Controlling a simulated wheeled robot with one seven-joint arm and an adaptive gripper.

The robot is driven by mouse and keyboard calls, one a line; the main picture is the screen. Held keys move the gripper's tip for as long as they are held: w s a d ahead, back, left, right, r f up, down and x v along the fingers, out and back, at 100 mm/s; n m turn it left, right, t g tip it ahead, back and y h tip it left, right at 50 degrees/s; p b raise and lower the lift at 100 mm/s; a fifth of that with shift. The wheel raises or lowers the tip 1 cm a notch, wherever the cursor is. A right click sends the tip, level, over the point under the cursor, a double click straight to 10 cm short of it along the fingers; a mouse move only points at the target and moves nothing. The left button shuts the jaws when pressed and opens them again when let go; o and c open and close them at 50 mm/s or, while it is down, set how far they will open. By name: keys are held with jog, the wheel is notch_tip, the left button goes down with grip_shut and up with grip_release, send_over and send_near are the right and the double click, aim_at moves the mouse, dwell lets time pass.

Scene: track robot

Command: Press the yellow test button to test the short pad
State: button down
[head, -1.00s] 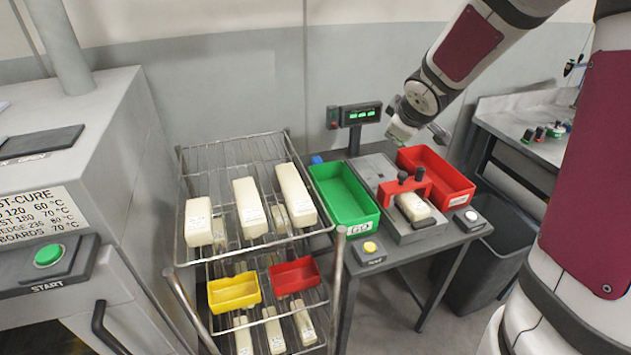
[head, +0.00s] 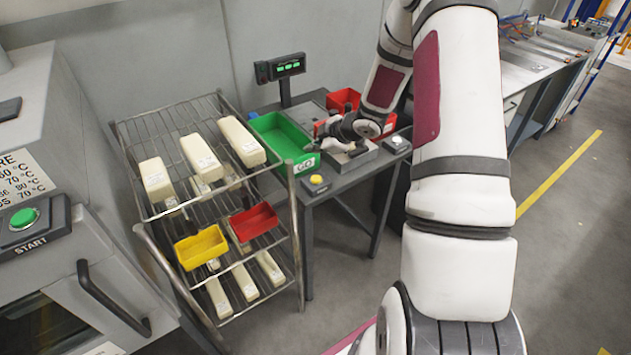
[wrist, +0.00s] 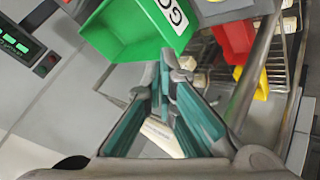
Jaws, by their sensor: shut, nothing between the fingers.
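The yellow test button (head: 317,180) sits on a small grey box at the front left corner of the test table. My gripper (head: 314,147) is shut and empty. In the head view it appears over the front right end of the green GO bin, above and behind the button, apart from it. In the wrist view the closed fingertips (wrist: 167,58) point towards the green bin; the button cannot be made out there. The tester's red clamp and the short pad are mostly hidden behind my gripper and wrist in the head view.
The green bin (head: 270,122) and a red bin (head: 343,100) stand on the table. A display (head: 288,66) shows green lights behind. A white button (head: 397,140) is at the right corner. A wire rack (head: 133,165) with pads and small bins stands close left.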

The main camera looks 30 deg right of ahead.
jog(key=b, duration=0.6)
send_over(315, 180)
jog(key=f, duration=0.6)
jog(key=shift+w+f, duration=0.2)
jog(key=shift+f, duration=0.1)
jog(key=shift+s+f, duration=0.1)
jog(key=shift+f, duration=1)
jog(key=shift+f+b, duration=0.35)
jog(key=shift+f, duration=0.05)
jog(key=shift+f, duration=0.4)
dwell(0.6)
dwell(0.4)
jog(key=shift+r+p, duration=0.6)
jog(key=shift+r, duration=0.25)
